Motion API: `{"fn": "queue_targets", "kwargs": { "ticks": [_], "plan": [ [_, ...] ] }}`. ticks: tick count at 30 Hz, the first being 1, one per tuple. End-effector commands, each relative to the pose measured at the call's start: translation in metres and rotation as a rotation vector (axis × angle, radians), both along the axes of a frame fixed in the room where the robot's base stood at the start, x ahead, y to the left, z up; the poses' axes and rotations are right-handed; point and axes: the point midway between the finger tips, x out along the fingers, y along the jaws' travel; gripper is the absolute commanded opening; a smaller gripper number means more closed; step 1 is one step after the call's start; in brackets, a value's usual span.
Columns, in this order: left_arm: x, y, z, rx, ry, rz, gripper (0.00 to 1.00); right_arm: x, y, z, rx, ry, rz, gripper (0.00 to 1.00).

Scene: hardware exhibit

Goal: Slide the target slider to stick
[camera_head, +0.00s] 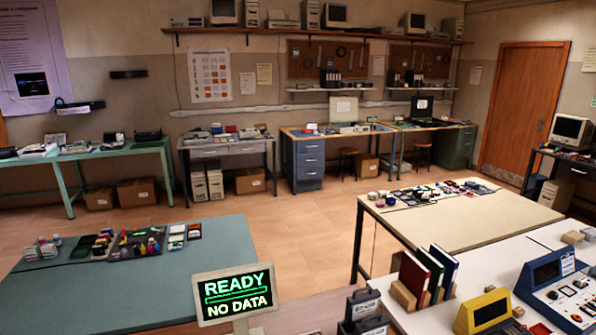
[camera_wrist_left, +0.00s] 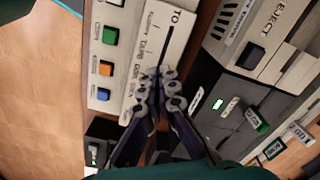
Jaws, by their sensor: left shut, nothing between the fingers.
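In the left wrist view, a cream slider panel (camera_wrist_left: 150,48) carries the printed word "TO" and smaller labels, one of which looks like "TAPE". A thin dark slot (camera_wrist_left: 169,38) runs along it. I cannot make out a slider knob; the fingers cover the slot's lower end. My left gripper (camera_wrist_left: 158,78) is shut and empty, its fingertips over the lower part of the panel. Whether they touch it I cannot tell. No gripper shows in the head view.
Beside the panel sit green (camera_wrist_left: 110,36), orange (camera_wrist_left: 105,68) and blue (camera_wrist_left: 103,95) buttons. On the other side is a grey device with an EJECT label (camera_wrist_left: 265,20) and a green light (camera_wrist_left: 217,104). In the head view, a screen (camera_head: 235,295) reads "READY, NO DATA".

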Motion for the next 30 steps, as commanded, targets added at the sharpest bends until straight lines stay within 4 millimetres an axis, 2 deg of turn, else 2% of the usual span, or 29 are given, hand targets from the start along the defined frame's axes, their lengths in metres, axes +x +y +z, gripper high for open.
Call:
{"fn": "queue_targets", "kwargs": {
  "ticks": [30],
  "plan": [
    [-0.0045, -0.0039, 0.0000, 0.000, 0.000, 0.000, 0.00, 0.0001, 0.0000, -0.0013, 0.000, 0.000, 0.000, 0.40]
  ]
}}
